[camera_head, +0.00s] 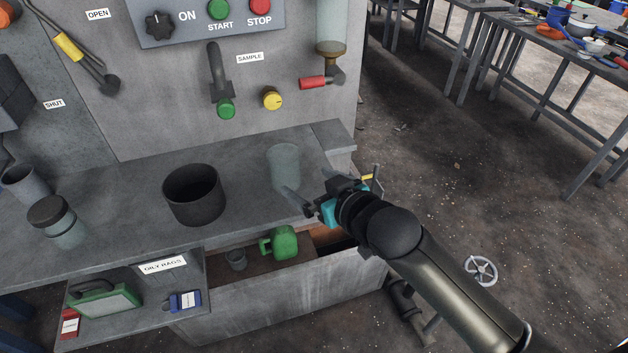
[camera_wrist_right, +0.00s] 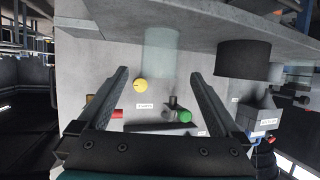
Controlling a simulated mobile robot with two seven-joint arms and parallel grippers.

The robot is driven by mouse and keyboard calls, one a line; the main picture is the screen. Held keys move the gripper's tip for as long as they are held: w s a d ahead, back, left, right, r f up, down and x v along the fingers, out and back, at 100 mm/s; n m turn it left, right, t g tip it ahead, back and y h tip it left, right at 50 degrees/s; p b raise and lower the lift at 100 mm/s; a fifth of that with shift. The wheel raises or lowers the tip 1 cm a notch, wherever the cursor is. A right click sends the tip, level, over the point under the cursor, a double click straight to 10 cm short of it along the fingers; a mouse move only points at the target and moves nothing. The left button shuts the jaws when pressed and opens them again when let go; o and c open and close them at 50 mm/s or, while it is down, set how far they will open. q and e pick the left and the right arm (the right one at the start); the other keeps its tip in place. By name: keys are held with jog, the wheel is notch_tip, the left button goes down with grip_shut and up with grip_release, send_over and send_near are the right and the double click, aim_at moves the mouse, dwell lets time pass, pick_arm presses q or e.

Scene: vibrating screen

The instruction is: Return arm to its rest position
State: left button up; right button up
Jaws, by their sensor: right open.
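My right gripper (camera_head: 305,182) is above the right end of the grey bench, with its arm coming in from the lower right. Its two fingers are apart and hold nothing. A clear glass (camera_head: 283,160) stands upright on the bench just left of the fingertips. In the right wrist view the glass (camera_wrist_right: 162,48) shows upside down beyond the open fingers (camera_wrist_right: 156,72), centred between them; the exact gap is hard to tell. My left gripper is not in view.
A dark pot (camera_head: 193,205) and a lidded jar (camera_head: 62,228) stand on the bench (camera_head: 125,200). The panel behind carries a yellow knob (camera_head: 272,99) and a red-handled valve (camera_head: 313,82). A green can (camera_head: 284,243) sits below. Open floor lies right.

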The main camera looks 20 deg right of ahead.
jog(key=shift+s+d+r, duration=0.15)
jog(key=shift+s+r, duration=0.1)
jog(key=shift+s, duration=0.2)
jog(key=s+d+f+g+h, duration=0.1)
jog(key=s+f+g, duration=0.25)
jog(key=s, duration=0.35)
jog(key=s+f+m+g+h, duration=0.1)
jog(key=s+f+g, duration=0.25)
jog(key=s, duration=0.45)
jog(key=s+d+f+g+h, duration=0.1)
jog(key=s+f+g, duration=0.1)
jog(key=s+f, duration=0.35)
jog(key=s+f+g+b, duration=0.1)
jog(key=s+f, duration=0.1)
jog(key=f, duration=1)
jog(key=s+f+g, duration=0.1)
jog(key=s+f, duration=0.2)
jog(key=f, duration=0.8)
jog(key=s+d+f+g+b, duration=0.1)
jog(key=s+d+f, duration=0.1)
jog(key=s+f, duration=1.1)
jog(key=shift+s+d+f, duration=0.25)
jog(key=shift+s+f, duration=0.1)
jog(key=shift+s, duration=0.1)
